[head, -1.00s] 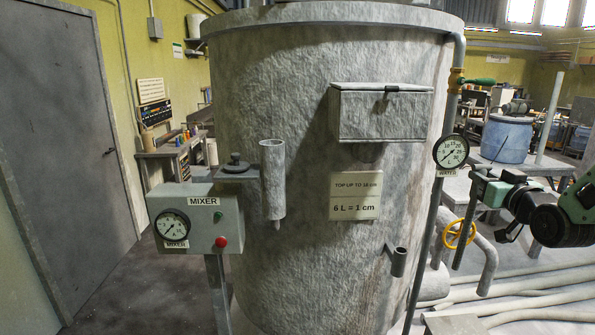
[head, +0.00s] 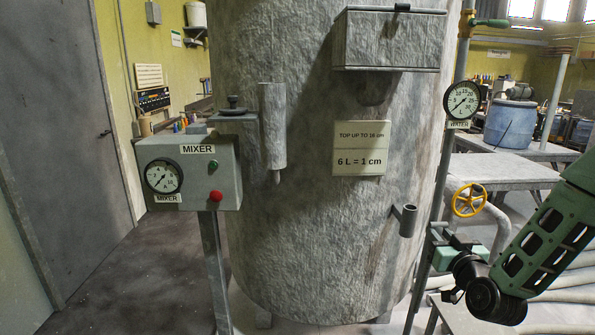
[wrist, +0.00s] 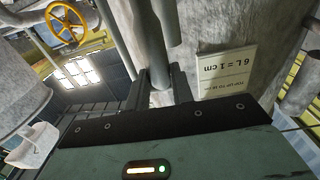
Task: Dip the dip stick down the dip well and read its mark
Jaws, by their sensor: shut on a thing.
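My gripper (head: 438,234) is shut on the dip stick (wrist: 149,45), a grey rod seen between the two fingers in the wrist view. In the head view the stick is hard to tell from the grey pipe behind my gripper. A short open-topped tube (head: 408,221) stands out from the tank just left of my gripper. A longer tube (head: 272,130) with a narrow lower tip hangs farther left on the tank. I cannot tell for sure which tube is the dip well. The stick's mark is not readable.
The big grey tank (head: 310,230) carries a lidded box (head: 388,42) and a plate (head: 360,148) reading "6 L = 1 cm". The mixer box (head: 190,172) stands left. A water gauge (head: 461,100) and yellow valve wheel (head: 469,200) are near my arm.

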